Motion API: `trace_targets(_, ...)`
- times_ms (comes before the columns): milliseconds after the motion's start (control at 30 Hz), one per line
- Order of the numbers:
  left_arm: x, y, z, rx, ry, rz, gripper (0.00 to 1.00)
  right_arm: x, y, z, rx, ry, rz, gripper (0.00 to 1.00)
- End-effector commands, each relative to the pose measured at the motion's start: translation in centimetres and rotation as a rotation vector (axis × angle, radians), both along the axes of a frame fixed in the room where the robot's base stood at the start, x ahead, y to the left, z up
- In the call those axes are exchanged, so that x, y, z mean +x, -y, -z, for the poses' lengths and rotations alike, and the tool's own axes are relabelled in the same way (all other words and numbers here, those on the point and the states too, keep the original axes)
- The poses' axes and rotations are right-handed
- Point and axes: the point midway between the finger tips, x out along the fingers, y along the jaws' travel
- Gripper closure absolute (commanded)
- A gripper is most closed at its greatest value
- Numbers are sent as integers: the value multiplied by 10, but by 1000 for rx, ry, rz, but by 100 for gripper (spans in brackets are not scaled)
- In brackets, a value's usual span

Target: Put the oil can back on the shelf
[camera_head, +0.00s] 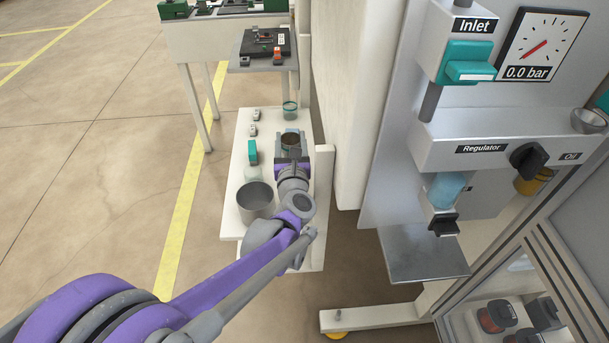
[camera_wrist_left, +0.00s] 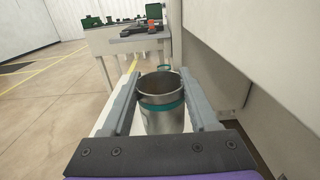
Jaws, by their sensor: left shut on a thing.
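A grey metal can with a teal band and an open top, seemingly the oil can (camera_wrist_left: 163,105), is between the fingers of my left gripper (camera_wrist_left: 158,92) in the left wrist view. The gripper is shut on it. In the head view the can (camera_head: 291,138) is upright at the right side of the white shelf (camera_head: 240,178), with the left gripper (camera_head: 292,157) around it. The can's base is hidden, so I cannot tell whether it touches the shelf. My right gripper is not in view.
On the shelf are a wide grey pot (camera_head: 256,201), a teal-topped bottle (camera_head: 252,152), a clear teal-rimmed cup (camera_head: 290,111) and small white items. A raised edge (camera_head: 323,190) and cream panel (camera_head: 352,100) flank its right. The regulator (camera_head: 490,148) is farther right.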

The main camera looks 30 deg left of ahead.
Motion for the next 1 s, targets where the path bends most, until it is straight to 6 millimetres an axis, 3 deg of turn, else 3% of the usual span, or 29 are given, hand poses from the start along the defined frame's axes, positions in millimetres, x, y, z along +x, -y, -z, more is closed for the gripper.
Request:
trace_targets(300,0,0,52,0,-1,0,100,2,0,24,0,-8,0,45)
trace_targets(567,0,0,73,0,0,0,100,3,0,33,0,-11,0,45)
trace_targets(733,0,0,98,0,-1,0,100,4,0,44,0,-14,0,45)
trace_targets(1000,-1,0,100,0,0,0,100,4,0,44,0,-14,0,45)
